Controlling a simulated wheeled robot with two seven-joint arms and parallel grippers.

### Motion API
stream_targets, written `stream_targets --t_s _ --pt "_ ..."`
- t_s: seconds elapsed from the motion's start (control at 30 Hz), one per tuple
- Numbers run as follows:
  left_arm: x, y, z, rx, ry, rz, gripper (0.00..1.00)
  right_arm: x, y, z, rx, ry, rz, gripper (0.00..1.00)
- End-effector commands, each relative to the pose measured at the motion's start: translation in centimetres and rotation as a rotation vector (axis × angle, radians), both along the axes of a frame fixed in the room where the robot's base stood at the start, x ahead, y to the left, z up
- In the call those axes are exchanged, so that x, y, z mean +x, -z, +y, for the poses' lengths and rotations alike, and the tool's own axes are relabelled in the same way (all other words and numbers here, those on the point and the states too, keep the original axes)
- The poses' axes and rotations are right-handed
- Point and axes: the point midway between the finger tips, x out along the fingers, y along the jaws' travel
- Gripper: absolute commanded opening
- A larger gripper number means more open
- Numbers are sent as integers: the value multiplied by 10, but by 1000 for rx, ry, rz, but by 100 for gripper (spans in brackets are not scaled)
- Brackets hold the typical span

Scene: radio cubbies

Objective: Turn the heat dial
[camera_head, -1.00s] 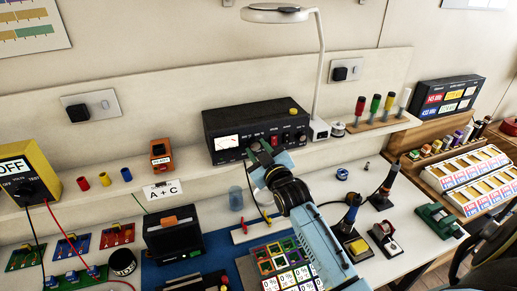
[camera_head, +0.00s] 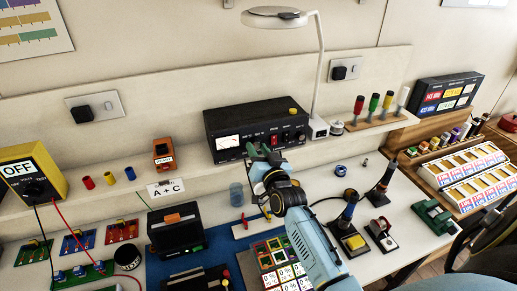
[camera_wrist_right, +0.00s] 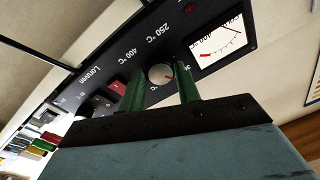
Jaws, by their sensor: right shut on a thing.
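The black heat unit (camera_head: 222,124) stands on the shelf, with a lit white meter on its left and a red switch on its right. My right gripper (camera_head: 262,152) reaches its front panel and covers the dial in the head view. In the right wrist view, the round grey heat dial (camera_wrist_right: 160,73) with a red pointer mark sits between the two green fingers of the right gripper (camera_wrist_right: 161,88), which is shut on it. The panel appears upside down there. My left gripper is not in view.
A lamp (camera_head: 322,75) rises beside the unit's right end. An orange box (camera_head: 163,153) stands to its left on the shelf.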

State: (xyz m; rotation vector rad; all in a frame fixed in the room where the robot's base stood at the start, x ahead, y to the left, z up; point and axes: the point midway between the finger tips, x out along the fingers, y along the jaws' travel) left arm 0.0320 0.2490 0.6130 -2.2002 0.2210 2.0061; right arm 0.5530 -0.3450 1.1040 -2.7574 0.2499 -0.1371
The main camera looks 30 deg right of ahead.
Motion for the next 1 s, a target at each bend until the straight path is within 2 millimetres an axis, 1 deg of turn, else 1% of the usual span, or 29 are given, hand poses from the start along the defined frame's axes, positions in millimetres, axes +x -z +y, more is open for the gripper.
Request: stream_targets --t_s 0.3,0.73,0.77,0.9,1.0 --pt "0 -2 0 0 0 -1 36 0 0 0 74 0 -17 10" --pt "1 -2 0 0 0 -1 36 0 0 0 79 0 -19 10" --pt "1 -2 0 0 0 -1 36 0 0 0 79 0 -19 37" --pt "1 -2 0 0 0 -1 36 0 0 0 79 0 -19 55" --pt "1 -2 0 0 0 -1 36 0 0 0 79 0 -19 55"
